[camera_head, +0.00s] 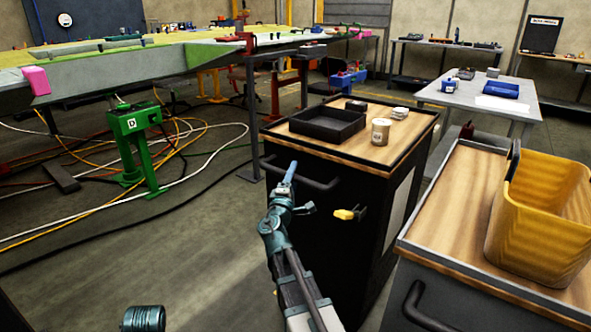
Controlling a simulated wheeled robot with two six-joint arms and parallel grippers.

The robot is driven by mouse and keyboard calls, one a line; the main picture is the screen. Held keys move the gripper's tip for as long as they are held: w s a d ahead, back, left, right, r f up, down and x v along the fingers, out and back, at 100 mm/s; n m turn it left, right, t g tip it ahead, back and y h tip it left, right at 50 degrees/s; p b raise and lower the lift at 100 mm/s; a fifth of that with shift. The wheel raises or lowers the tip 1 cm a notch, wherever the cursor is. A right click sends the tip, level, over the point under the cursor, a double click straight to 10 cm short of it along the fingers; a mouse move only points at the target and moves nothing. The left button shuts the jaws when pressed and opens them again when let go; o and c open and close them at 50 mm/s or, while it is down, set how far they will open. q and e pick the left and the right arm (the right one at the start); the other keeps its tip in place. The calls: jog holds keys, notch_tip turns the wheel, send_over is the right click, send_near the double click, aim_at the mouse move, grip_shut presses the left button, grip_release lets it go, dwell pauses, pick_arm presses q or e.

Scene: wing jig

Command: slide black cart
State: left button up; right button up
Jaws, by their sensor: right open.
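The black cart (330,225) stands right of centre, with a wood top (352,147) and a dark bar handle (318,182) on its near side. My right gripper (290,175) is at the left end of that handle, its blue finger pointing up and away. It is open; whether it touches the handle, I cannot tell. On the cart top are a black tray (328,123), a small tan jar (381,131) and a white stack (400,113). A yellow piece (349,214) shows at the cart's near face.
A second cart (470,245) with a yellow bin (541,215) stands close on the right. A grey table (480,98) stands behind.

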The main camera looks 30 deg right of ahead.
jog(key=shift+x, duration=1.15)
grip_shut()
dwell(0.7)
